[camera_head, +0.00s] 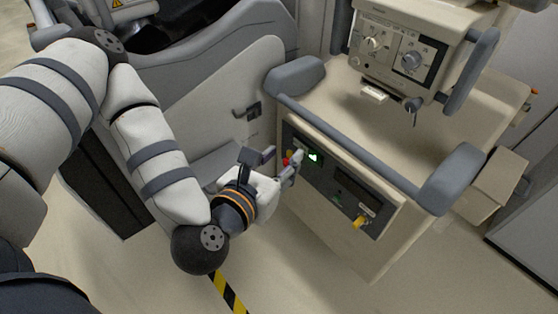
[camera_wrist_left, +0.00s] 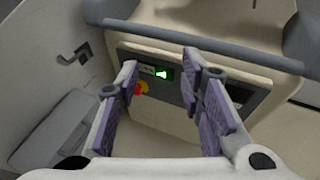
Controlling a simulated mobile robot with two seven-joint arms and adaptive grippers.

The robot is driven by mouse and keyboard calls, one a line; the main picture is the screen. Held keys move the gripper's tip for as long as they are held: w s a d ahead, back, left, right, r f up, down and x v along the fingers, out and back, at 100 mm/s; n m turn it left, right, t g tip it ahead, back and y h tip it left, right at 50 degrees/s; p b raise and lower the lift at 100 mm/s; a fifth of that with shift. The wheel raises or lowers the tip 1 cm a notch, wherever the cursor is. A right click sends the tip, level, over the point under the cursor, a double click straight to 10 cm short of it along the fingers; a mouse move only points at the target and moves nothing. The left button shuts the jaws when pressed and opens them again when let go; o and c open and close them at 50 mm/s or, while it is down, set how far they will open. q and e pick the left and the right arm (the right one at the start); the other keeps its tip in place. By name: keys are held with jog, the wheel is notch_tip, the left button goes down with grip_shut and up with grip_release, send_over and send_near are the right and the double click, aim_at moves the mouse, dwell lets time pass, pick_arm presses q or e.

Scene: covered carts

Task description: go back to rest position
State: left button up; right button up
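My left gripper (camera_head: 292,168) reaches in from the left, close in front of the control panel of the beige cart (camera_head: 330,222). In the left wrist view its fingers (camera_wrist_left: 162,78) stand apart with nothing between them; they are open. The panel's green lit display (camera_head: 314,157) and a red button on yellow, also seen in the left wrist view (camera_wrist_left: 139,90), lie just beyond the fingertips. I cannot tell whether a fingertip touches the panel. My right gripper is not in view.
A grey rail (camera_head: 345,150) runs along the cart's front edge, just above my gripper. A device with dials (camera_head: 398,50) stands on the cart. A grey covered unit (camera_head: 215,95) stands behind my left arm.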

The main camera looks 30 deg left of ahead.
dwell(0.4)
pick_arm(q)
jog(key=s+d+f+m+g+h, duration=0.4)
jog(key=s+f+m+g, duration=0.6)
jog(key=s+f+m, duration=0.9)
jog(key=s+a+m+g+y, duration=0.2)
jog(key=s+a+m+g, duration=0.1)
jog(key=s+m, duration=0.3)
jog(key=s+a+f+m+g+y, duration=0.1)
jog(key=s+a+m+g, duration=0.3)
jog(key=m, duration=0.6)
jog(key=shift+s+a+f+m+y, duration=0.3)
jog(key=shift+s+a+y, duration=0.2)
jog(key=shift+s+a, duration=0.55)
jog(key=shift+d, duration=0.2)
